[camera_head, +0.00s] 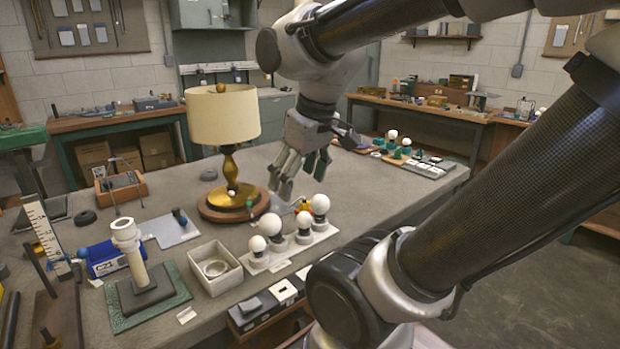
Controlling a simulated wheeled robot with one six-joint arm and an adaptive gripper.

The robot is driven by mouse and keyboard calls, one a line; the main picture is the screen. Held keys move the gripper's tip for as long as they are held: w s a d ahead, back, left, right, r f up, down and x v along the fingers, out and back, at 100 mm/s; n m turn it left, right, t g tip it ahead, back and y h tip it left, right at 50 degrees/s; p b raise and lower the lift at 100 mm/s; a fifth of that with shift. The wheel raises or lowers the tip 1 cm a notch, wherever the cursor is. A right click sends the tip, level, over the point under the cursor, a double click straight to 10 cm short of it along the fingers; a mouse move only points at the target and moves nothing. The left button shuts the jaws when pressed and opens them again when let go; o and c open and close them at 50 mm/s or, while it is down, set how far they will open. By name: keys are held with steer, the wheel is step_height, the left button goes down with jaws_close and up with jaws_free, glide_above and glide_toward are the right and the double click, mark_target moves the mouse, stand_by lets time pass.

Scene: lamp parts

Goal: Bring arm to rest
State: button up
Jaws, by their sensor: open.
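My gripper (300,172) hangs from my arm above the workbench (360,215), fingers pointing down. It is open, and nothing shows between its fingers. It is to the right of a lamp (231,150) with a cream shade, a brass stem and a round wooden base. The lamp stands upright on the bench. In the picture the fingertips are above and behind a white strip (292,250) that holds several white bulbs. My arm links cross the right side and the top of the view.
A square box (215,268) with a ring inside stands at the front. Left of it, a white post (127,243) stands on a black block and green mat. A tray of parts (425,167) lies at the bench's back right. Bare bench lies right of the bulbs.

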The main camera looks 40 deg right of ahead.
steer(key=s+m, duration=0.1)
steer(key=s+d+m, duration=0.1)
steer(key=shift+s+r, duration=0.15)
steer(key=shift+s, duration=0.15)
